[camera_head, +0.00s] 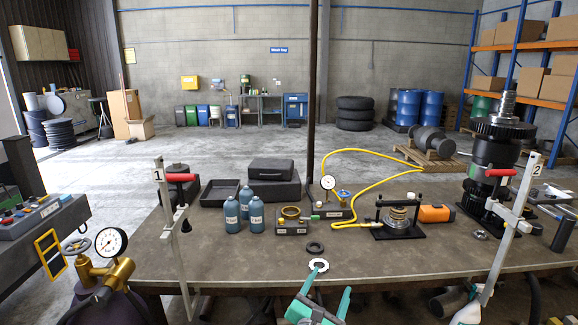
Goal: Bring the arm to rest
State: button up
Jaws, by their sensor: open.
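My gripper (328,283) shows at the bottom middle of the head view, with two teal fingers spread apart and nothing visible between them. It is in front of the near edge of the workbench (400,262). A white ring (318,265) lies at that near edge, just beyond the fingertips; I cannot tell whether a finger touches it. A dark ring (315,247) lies flat on the bench a little farther back. Most of my arm is out of view.
Two upright clamps, marked 1 (172,225) and 2 (512,230), stand at the bench's front edge. Blue bottles (256,215), a gauge block (333,213), a press fixture (397,228) and a tall gear assembly (495,150) stand farther back. Bare bench top lies front left.

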jog(key=s+a+f+m+t+y, duration=0.1)
jog(key=s+a+f+m+y, duration=0.25)
jog(key=a+m, duration=0.4)
jog(key=s+a+f+m+y, duration=0.3)
jog(key=s+a+m, duration=0.15)
jog(key=a, duration=0.65)
jog(key=s+a+f+m, duration=0.1)
jog(key=s+f+m, duration=0.3)
jog(key=s, duration=0.4)
jog(key=s+a+f+m, duration=0.1)
jog(key=s+f+m, duration=0.35)
jog(key=s, duration=0.25)
jog(key=s+d+f+m, duration=0.1)
jog(key=s+d+m, duration=0.2)
jog(key=s, duration=1)
jog(key=s+d+f+m+g, duration=0.1)
jog(key=s+d, duration=0.6)
jog(key=s, duration=0.7)
jog(key=shift+f+m+g, duration=0.3)
jog(key=shift+f+m, duration=0.4)
jog(key=shift+m, duration=0.55)
jog(key=shift+c, duration=0.6)
